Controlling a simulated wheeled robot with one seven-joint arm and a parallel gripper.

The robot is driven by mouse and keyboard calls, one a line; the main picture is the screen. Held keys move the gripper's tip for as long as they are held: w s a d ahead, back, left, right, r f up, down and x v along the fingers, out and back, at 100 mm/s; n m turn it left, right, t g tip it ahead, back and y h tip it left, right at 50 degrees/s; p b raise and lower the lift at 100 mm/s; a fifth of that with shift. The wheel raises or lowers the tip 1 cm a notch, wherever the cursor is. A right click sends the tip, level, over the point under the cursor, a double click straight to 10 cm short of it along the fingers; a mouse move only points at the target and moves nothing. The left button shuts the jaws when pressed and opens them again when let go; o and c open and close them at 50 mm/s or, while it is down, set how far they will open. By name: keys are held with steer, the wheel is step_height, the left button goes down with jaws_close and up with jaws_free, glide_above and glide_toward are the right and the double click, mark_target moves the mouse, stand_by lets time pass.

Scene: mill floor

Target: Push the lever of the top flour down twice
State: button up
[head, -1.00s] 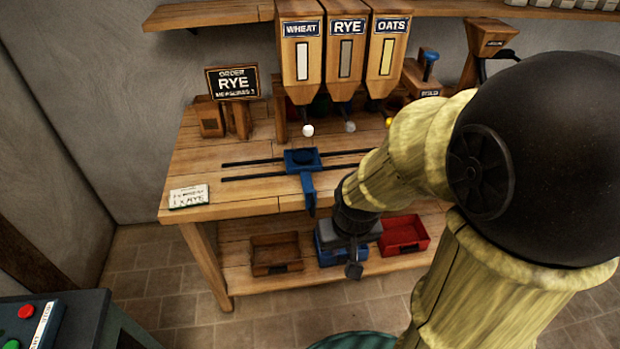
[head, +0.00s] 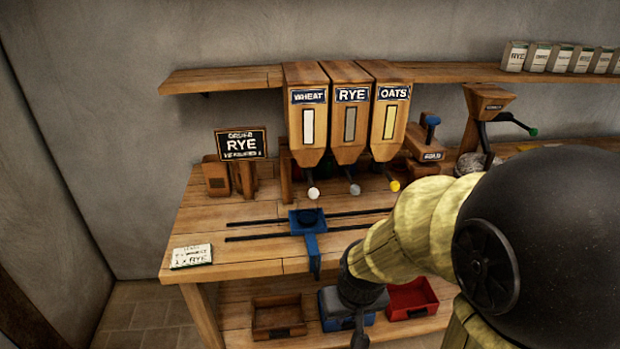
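Three wooden hoppers hang above the bench: WHEAT (head: 308,115), RYE (head: 350,110) and OATS (head: 390,115). Each has a lever below, with a white knob (head: 313,193), a grey knob (head: 354,189) and a yellow knob (head: 394,186). A card (head: 192,256) at the bench's front left reads "1 x RYE" on its bottom line; its upper line is too blurred to read. My gripper (head: 360,338) hangs low in front of the bench, well below the levers and touching none of them. Its fingers are dark and small, partly cut by the frame's lower edge.
A blue carriage (head: 309,221) sits on two dark rails under the wheat lever. An order sign (head: 240,144) reading RYE stands to the left. A brown bin (head: 278,318), a blue bin (head: 340,323) and a red bin (head: 411,300) are on the lower shelf. A hand mill (head: 489,105) stands right.

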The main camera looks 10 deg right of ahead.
steer(key=shift+c, duration=0.2)
jaws_close()
stand_by(1.7)
